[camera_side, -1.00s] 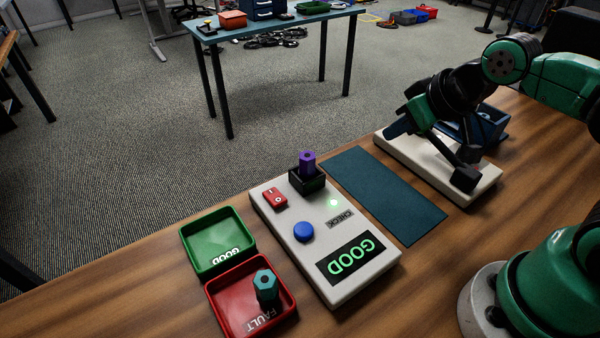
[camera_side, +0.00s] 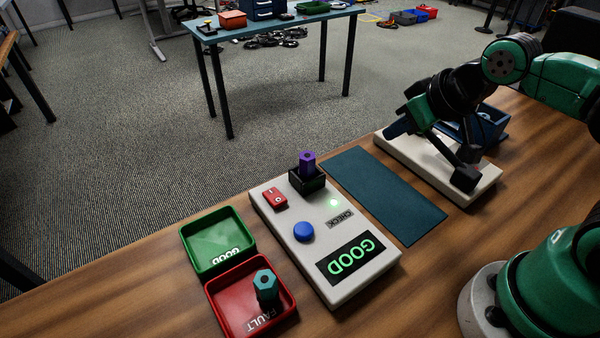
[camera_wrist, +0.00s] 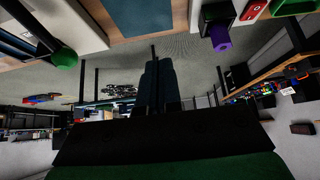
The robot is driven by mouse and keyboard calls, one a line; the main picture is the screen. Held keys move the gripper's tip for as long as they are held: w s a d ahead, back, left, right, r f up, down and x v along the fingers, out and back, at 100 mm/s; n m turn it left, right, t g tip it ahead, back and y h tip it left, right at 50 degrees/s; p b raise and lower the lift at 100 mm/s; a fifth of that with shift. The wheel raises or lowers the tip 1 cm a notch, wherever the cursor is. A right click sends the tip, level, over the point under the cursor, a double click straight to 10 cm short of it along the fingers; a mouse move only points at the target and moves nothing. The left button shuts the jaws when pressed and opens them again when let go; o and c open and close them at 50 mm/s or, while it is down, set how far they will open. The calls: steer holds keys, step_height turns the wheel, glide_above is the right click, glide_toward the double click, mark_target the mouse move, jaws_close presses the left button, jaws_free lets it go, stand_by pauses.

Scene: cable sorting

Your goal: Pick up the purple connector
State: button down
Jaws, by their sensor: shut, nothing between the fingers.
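The purple connector (camera_side: 307,162) stands upright in a black socket (camera_side: 306,182) at the far end of the white checker box (camera_side: 280,208). The connector also shows upside down at the top right of the wrist view (camera_wrist: 221,38). The checker's screen reads GOOD and a green light is lit. My gripper (camera_wrist: 158,68) is shut and empty, its dark fingers side by side in the wrist view. In the side view my gripper (camera_side: 392,128) is well to the right of the connector, apart from it.
A green GOOD tray (camera_side: 213,238) is empty. A red FAULT tray (camera_side: 222,315) holds a teal connector (camera_side: 266,286). A red switch (camera_side: 274,198) and blue button (camera_side: 303,231) are on the checker. A bare dark blue mat (camera_side: 385,195) lies right of it. A blue bin (camera_side: 490,125) stands behind my arm.

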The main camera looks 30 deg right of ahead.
steer(key=c, duration=1.5)
jaws_free()
steer(key=o, duration=1.1)
steer(key=m+g, duration=0.3)
steer(key=g, duration=0.4)
glide_above(308, 155)
steer(key=shift+s+d+f, duration=0.15)
steer(key=shift+f, duration=0.6)
steer(key=shift+a+f, duration=0.25)
steer(key=shift+f, duration=2.8)
